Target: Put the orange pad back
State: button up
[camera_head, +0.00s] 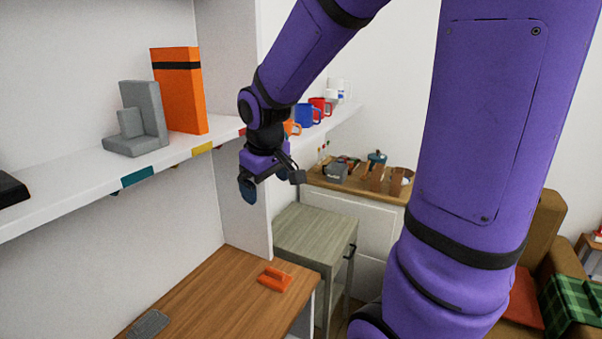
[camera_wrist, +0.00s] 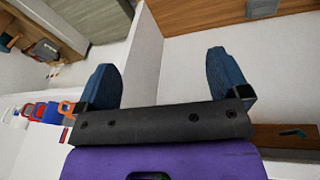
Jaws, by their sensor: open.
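An orange pad (camera_head: 274,279) with a raised part on top lies on the brown wooden desk (camera_head: 222,282), near its right end. My gripper (camera_head: 270,182) is open and empty. It hangs high above the desk, in front of the white shelf edge and well apart from the pad. In the wrist view my gripper (camera_wrist: 165,78) shows two spread blue fingers with nothing between them. I cannot make out the orange pad in the wrist view.
The white shelf (camera_head: 75,188) holds an orange binder (camera_head: 180,90), a grey bookend (camera_head: 140,120) and mugs (camera_head: 308,114). Colored tags line its edge. A grey pad (camera_head: 148,324) lies on the desk's near left. A grey-green cabinet (camera_head: 316,233) stands beyond a white upright panel (camera_head: 243,205).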

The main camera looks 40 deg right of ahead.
jog(key=s+a+r+t, duration=0.1)
jog(key=s+a+r, duration=0.1)
jog(key=s, duration=0.3)
jog(key=s+a+r+m+y, duration=0.1)
jog(key=s+a+r, duration=0.1)
jog(key=s+r, duration=0.2)
jog(key=s+a+r+t, duration=0.1)
jog(key=s+r, duration=0.2)
jog(key=s, duration=0.5)
jog(key=shift+s+a+r+m+t, duration=0.15)
jog(key=shift+a+r+m+t, duration=0.15)
jog(key=shift+a+r, duration=0.1)
